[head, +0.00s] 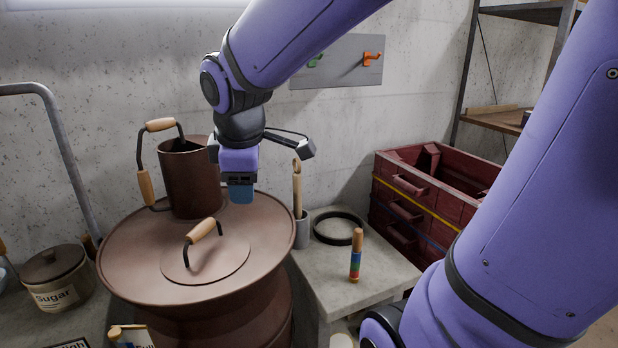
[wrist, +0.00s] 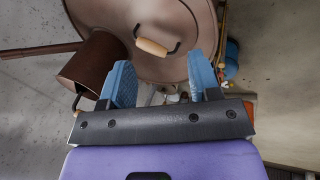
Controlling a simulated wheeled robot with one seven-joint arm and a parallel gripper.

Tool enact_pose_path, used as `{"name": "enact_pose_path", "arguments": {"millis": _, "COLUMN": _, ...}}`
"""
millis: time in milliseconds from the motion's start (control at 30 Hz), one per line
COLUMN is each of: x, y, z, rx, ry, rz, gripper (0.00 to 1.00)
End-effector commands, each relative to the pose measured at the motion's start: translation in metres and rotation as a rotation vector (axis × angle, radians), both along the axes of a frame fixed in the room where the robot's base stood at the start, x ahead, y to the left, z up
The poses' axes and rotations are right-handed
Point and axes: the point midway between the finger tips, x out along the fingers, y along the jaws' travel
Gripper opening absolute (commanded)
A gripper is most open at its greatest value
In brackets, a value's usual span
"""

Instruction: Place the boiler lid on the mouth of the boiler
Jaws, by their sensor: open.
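The boiler (head: 120,255) is a large brown metal vessel with a broad round top at the left of the head view. The boiler lid (head: 215,265), a brown disc with an arched wooden-grip handle, lies flat on that top, toward the front. I cannot tell whether it sits exactly on the mouth, which is hidden. The lid handle (wrist: 152,47) also shows in the wrist view, beyond the fingertips. My gripper (head: 240,194) is open and empty, above the boiler's back right part, behind and right of the lid handle, apart from it. Its two blue fingers (wrist: 162,82) show in the wrist view.
A brown pot (head: 190,180) with wooden handles stands at the boiler's back left. A grey stand (head: 385,265) at right holds a black ring (head: 338,227), a striped wooden-topped stick (head: 356,258) and a cup (head: 302,232). A sugar jar (head: 53,280) is at left, a red crate (head: 420,200) at right.

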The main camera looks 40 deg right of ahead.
Motion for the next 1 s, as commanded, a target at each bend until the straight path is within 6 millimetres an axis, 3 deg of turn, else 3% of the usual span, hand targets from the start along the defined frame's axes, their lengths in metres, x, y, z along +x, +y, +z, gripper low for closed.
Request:
{"name": "enact_pose_path", "arguments": {"millis": 200, "x": -0.071, "y": -0.013, "z": 0.030, "rx": 0.202, "ry": -0.140, "rz": -0.438, "gripper": 0.57}}
{"name": "enact_pose_path", "arguments": {"millis": 400, "x": -0.116, "y": -0.027, "z": 0.036, "rx": 0.407, "ry": -0.188, "rz": -0.727, "gripper": 0.57}}
{"name": "enact_pose_path", "arguments": {"millis": 600, "x": -0.131, "y": -0.033, "z": 0.035, "rx": 0.493, "ry": -0.189, "rz": -0.838, "gripper": 0.57}}
{"name": "enact_pose_path", "arguments": {"millis": 1000, "x": -0.131, "y": -0.034, "z": 0.035, "rx": 0.496, "ry": -0.189, "rz": -0.844, "gripper": 0.57}}
